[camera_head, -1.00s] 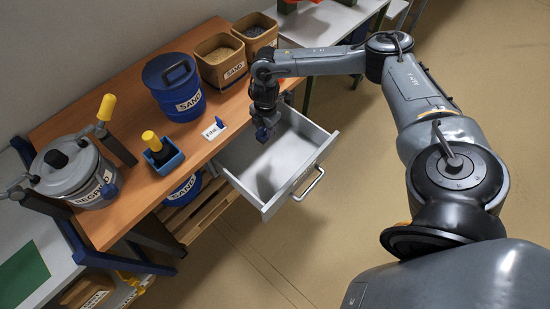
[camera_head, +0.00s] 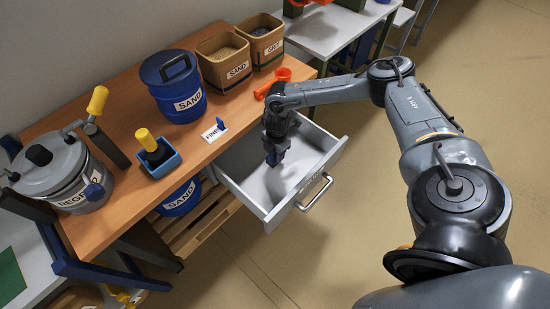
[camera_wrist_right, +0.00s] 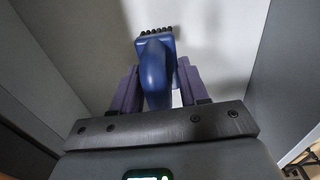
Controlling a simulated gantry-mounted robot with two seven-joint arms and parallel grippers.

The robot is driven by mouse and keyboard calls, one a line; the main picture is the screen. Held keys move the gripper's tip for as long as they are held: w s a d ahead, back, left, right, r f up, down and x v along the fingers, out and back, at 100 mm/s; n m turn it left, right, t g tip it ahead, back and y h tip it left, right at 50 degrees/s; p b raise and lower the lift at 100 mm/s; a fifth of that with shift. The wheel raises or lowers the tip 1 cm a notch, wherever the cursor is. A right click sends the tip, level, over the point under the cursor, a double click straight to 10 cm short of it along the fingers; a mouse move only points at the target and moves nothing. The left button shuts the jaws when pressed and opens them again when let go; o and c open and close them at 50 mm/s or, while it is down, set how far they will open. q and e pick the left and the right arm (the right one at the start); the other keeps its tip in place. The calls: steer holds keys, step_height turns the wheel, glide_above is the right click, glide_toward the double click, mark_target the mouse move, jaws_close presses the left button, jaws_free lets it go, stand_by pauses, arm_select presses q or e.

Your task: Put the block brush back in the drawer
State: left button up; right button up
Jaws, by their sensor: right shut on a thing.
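The block brush (camera_wrist_right: 157,70) has a blue handle and dark bristles pointing away from my right gripper in the right wrist view. My right gripper (camera_wrist_right: 156,88) is shut on its handle, a finger on each side. In the head view, my right gripper (camera_head: 275,150) points down inside the open drawer, with the brush below it mostly hidden. The pale grey drawer (camera_head: 305,192) is pulled out from under the wooden bench. Its walls rise around the gripper. I cannot tell whether the bristles touch the drawer floor. My left gripper is out of view.
On the bench (camera_head: 112,112) stand a blue sand drum (camera_head: 173,88), two sand and grit bins (camera_head: 224,58), an orange scoop (camera_head: 281,77), a FINES card (camera_head: 213,133), a yellow-handled tool in a blue holder (camera_head: 158,160) and a grey lidded pot (camera_head: 60,178).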

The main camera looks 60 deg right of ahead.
mark_target(275, 156)
step_height(275, 156, down, 2)
steer(key=shift+f+b, duration=0.25)
steer(key=shift+b, duration=0.3)
steer(key=shift+f, duration=0.3)
steer(key=shift+f, duration=0.15)
steer(key=o, duration=1)
steer(key=shift+r, duration=0.35)
steer(key=r+p, duration=0.1)
steer(key=r, duration=0.2)
steer(key=r+p, duration=0.2)
steer(key=r, duration=0.2)
steer(key=r+p, duration=0.2)
steer(key=r, duration=0.2)
steer(key=shift+s+a+r, duration=0.1)
steer(key=shift+s+r, duration=0.15)
steer(key=shift+s, duration=0.05)
steer(key=shift+r, duration=0.1)
